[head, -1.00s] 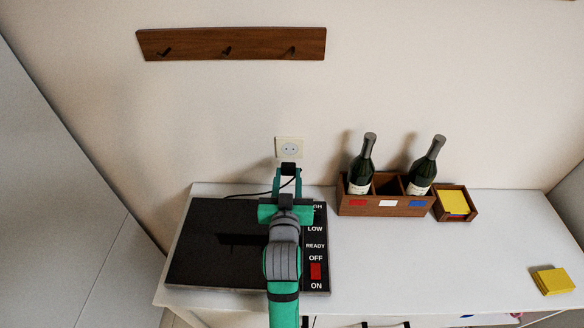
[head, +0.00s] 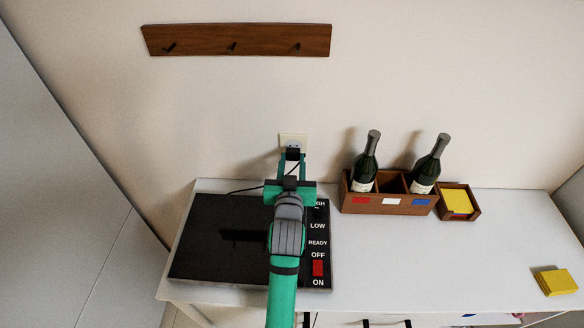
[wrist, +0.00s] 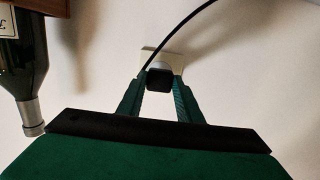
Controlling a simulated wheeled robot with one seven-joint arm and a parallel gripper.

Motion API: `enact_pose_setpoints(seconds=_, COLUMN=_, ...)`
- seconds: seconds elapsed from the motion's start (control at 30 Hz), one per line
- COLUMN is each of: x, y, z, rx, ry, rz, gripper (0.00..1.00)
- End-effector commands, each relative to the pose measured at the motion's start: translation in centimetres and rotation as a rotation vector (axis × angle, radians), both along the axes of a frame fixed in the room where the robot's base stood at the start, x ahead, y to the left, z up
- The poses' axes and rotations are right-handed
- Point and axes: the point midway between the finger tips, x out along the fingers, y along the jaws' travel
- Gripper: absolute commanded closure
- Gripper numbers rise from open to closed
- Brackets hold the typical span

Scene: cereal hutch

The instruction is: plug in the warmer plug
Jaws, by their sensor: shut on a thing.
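The black warmer plug (head: 292,154) is between the fingertips of my gripper (head: 291,160), which is shut on it. In the head view it is right at the lower part of the white wall socket (head: 293,140) and covers some of it. In the wrist view the plug (wrist: 159,79) is in front of the socket plate (wrist: 165,59), with the black cord (wrist: 185,24) curving up from it. I cannot tell whether the plug touches the socket, and its prongs are hidden. The black warmer (head: 215,250) lies flat on the counter below my arm, with a red switch (head: 318,268) near OFF and ON.
A wooden box (head: 390,204) with two bottles (head: 366,165) stands right of the socket. Beside it is a small holder (head: 471,213) with yellow cards. A yellow stack (head: 555,281) lies at the counter's right. A hook rail (head: 236,40) is on the wall above.

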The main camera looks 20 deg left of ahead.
Motion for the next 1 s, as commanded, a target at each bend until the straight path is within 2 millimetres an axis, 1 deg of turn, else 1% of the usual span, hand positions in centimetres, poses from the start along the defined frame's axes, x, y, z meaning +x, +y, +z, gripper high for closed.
enact_pose_setpoints(seconds=0.1, x=0.67, y=0.27, z=0.04, rx=0.001, ry=-0.001, rz=0.001, gripper=0.87)
enact_pose_setpoints(seconds=0.3, x=1.21, y=0.37, z=-0.02, rx=-0.001, ry=0.001, rz=0.0, gripper=0.87)
enact_pose_setpoints(seconds=1.0, x=1.26, y=0.35, z=-0.04, rx=-0.001, ry=0.001, rz=0.0, gripper=0.87)
